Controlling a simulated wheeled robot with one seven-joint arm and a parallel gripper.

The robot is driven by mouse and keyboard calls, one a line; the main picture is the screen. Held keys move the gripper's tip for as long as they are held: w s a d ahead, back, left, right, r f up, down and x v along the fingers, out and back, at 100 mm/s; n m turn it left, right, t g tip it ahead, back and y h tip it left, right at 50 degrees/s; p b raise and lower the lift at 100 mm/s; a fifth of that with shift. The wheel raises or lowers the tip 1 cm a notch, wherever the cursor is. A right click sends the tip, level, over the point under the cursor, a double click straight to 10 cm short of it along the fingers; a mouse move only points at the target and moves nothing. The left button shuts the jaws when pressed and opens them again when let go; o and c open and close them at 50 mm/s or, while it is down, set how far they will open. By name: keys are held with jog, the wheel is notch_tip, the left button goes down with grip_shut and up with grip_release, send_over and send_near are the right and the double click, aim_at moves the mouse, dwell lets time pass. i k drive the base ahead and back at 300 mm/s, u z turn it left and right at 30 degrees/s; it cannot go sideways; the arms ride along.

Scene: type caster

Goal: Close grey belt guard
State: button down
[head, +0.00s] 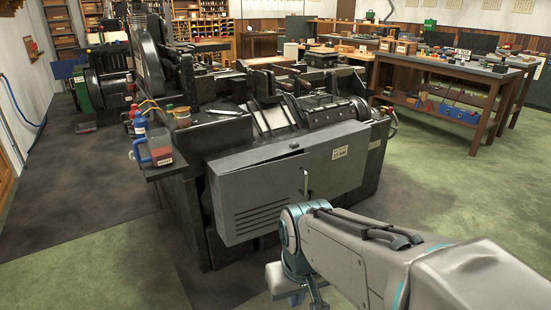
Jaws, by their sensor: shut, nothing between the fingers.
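The grey belt guard (262,196) is a wide box-like cover on the near side of the black machine. It has louvre slots at its lower left, a small label at its upper right and a handle or latch slot near its middle right. A dark gap shows along its top edge, and its left end stands out from the machine, so it looks ajar. My gripper (309,298) is low in front of the guard, below its lower right part, pointing down. It looks apart from the guard and empty. My wrist hides a little of the guard's lower edge.
A wooden workbench (455,70) with tools stands at the back right.

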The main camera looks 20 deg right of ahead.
aim_at(254, 199)
jog(key=z, duration=0.5)
jog(key=i, duration=1.1)
jog(key=z, duration=0.15)
